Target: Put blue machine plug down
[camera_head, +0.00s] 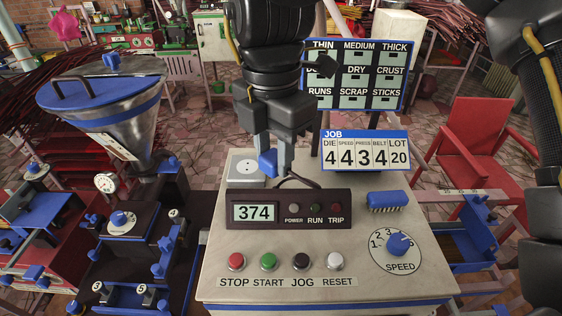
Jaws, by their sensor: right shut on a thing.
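The blue machine plug (267,163) is between the fingertips of my right gripper (273,158), which points down over the back of the console. The gripper is shut on the plug. A pale socket plate (245,168) with a round face lies just left of the plug on the console top (215,220). I cannot tell whether the plug touches the plate or the console. A dark cord (299,179) arches behind the 374 display box. My left gripper is not in view.
The display box (289,211) stands just in front of the plug. The JOB card board (365,150) stands behind right. A blue ribbed block (387,201) and speed dial (398,245) occupy the right side. A steel hopper (125,130) stands left. Bare console surface lies between the box and block.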

